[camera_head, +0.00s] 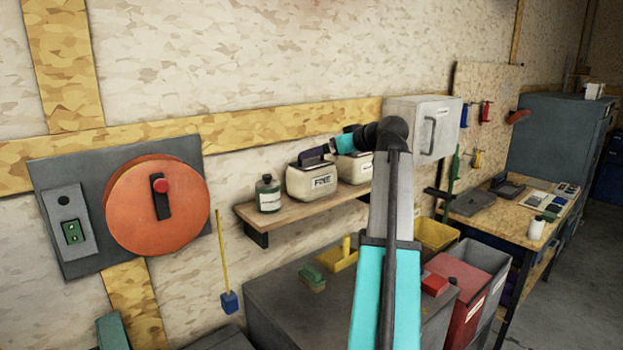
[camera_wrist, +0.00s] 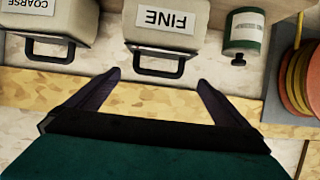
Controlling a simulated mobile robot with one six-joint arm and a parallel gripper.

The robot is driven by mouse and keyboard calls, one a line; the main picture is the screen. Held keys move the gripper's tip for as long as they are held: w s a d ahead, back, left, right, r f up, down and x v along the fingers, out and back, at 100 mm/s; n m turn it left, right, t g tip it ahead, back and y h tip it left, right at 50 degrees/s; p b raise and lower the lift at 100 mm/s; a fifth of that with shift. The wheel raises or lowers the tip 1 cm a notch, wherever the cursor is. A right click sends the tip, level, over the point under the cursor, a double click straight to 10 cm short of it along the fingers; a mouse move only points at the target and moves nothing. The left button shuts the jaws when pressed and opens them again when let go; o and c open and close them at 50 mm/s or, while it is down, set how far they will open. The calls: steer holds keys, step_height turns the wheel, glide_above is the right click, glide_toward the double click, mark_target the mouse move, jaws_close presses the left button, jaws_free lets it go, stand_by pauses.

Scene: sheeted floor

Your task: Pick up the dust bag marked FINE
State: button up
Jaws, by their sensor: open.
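The dust bag marked FINE (camera_head: 308,187) is a cream block-shaped bag with a dark handle, standing on a wooden wall shelf (camera_head: 290,215). In the wrist view the FINE bag (camera_wrist: 190,38) appears upside down, with its dark handle loop towards my gripper. My gripper (camera_head: 312,155) is at the top of the bag in the head view and covers part of it. In the wrist view my gripper (camera_wrist: 153,82) is open, with its two fingers apart on either side of the handle's line. The handle lies just beyond the fingertips, and nothing is held.
A second cream bag marked COARSE (camera_wrist: 48,22) stands beside the FINE bag. A green and white bottle (camera_head: 268,194) stands on its other side. A red-orange disc (camera_head: 150,208) is on the wall panel at left. A grey cabinet (camera_head: 290,310) stands below the shelf.

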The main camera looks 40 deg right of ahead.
mark_target(317, 165)
steer(key=shift+w, duration=0.15)
steer(key=shift+d+p+x, duration=0.2)
steer(key=shift+p+x, duration=1)
steer(key=shift+x, duration=1.35)
steer(key=shift+f, duration=0.1)
steer(key=shift+c, duration=0.4)
steer(key=c, duration=1.7)
